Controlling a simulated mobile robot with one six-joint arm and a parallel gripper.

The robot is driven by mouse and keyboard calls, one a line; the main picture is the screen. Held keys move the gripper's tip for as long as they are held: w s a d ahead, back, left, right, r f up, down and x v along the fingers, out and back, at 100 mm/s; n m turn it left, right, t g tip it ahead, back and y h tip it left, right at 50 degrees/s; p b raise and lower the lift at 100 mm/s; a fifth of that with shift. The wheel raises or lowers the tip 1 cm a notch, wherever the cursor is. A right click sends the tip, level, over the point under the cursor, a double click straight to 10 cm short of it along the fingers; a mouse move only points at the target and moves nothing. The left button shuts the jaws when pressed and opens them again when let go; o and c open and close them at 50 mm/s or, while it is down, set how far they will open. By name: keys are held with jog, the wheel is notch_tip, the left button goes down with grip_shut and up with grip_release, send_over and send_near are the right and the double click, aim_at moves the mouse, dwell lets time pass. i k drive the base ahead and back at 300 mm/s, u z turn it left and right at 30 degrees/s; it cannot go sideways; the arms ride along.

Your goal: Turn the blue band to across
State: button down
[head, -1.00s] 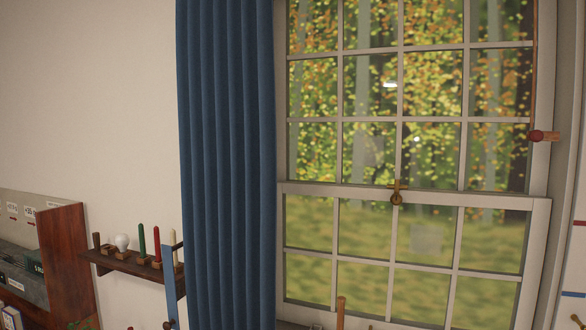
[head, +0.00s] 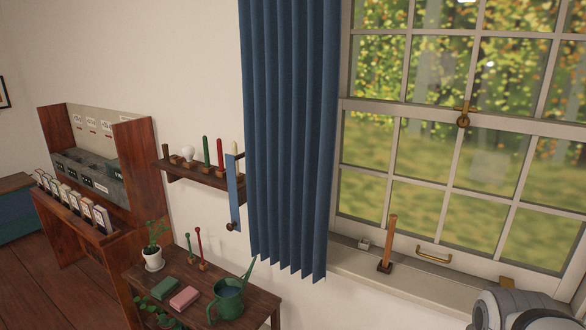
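The blue band (head: 235,195) is a narrow, flat strip at the right end of the small wall shelf (head: 205,178), just left of the blue curtain. It runs up and down, from about the shelf's candle tops to well below the shelf. A dark round knob (head: 231,227) sits at its lower end. My gripper is not in view; only a grey rounded part of my arm shows at the bottom right corner, far from the band.
The shelf holds a white bulb (head: 188,153), a green candle (head: 206,151) and a red candle (head: 220,154). The blue curtain (head: 290,140) hangs close by. Below stands a table (head: 262,308) with a watering can (head: 229,301) and a potted plant (head: 153,256).

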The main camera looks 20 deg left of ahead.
aim_at(230, 160)
jog(key=u, duration=1.6)
jog(key=k, duration=1.25)
jog(key=z, duration=0.15)
jog(key=i, duration=2.1)
jog(key=u, duration=0.85)
